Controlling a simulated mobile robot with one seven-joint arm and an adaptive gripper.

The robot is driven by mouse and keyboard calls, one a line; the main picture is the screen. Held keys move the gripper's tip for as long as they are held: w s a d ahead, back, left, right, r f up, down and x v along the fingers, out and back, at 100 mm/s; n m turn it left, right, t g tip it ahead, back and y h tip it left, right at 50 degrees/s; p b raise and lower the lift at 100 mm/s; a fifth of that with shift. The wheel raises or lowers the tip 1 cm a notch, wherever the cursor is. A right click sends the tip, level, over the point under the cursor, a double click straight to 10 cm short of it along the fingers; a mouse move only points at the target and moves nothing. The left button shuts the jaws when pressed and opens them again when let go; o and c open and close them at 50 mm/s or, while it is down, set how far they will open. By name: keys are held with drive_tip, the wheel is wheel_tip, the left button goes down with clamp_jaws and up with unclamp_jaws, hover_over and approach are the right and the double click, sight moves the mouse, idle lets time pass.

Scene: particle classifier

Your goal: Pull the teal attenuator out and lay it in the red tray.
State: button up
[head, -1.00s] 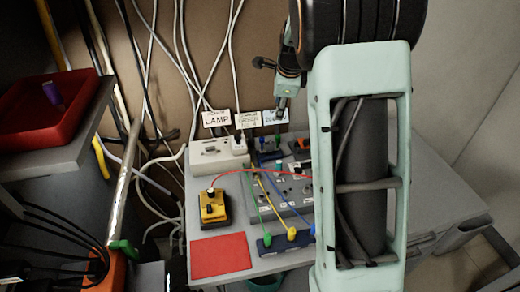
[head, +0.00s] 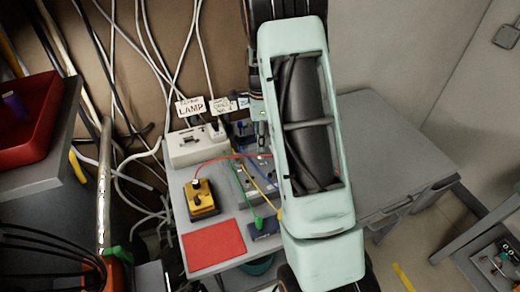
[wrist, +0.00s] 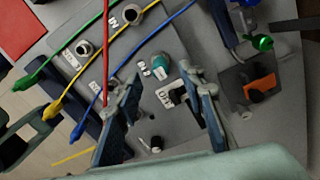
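The teal attenuator (wrist: 159,68) is a small teal and white plug-like piece standing on a grey panel (wrist: 133,50) in the wrist view. My gripper (wrist: 160,78) is open, with its two blue-grey fingers on either side of the line to the attenuator. I cannot tell how far above it the fingertips are. In the head view my arm hides the attenuator. The red tray (head: 52,135) is at the left edge of the head view on a grey shelf, with a purple piece (head: 14,106) inside.
Red, green, blue and yellow leads cross the panel near my fingers. A yellow box (head: 201,198) and a flat red mat (head: 213,243) are on the table. A white power box (head: 197,146) stands behind. An orange-switched block (wrist: 254,86) is right of the fingers.

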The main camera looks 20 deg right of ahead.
wheel_tip(320, 180, down, 4)
drive_tip(key=shift+f+p, duration=0.2)
drive_tip(key=shift+p, duration=0.1)
drive_tip(key=shift+c, duration=0.4)
clamp_jaws()
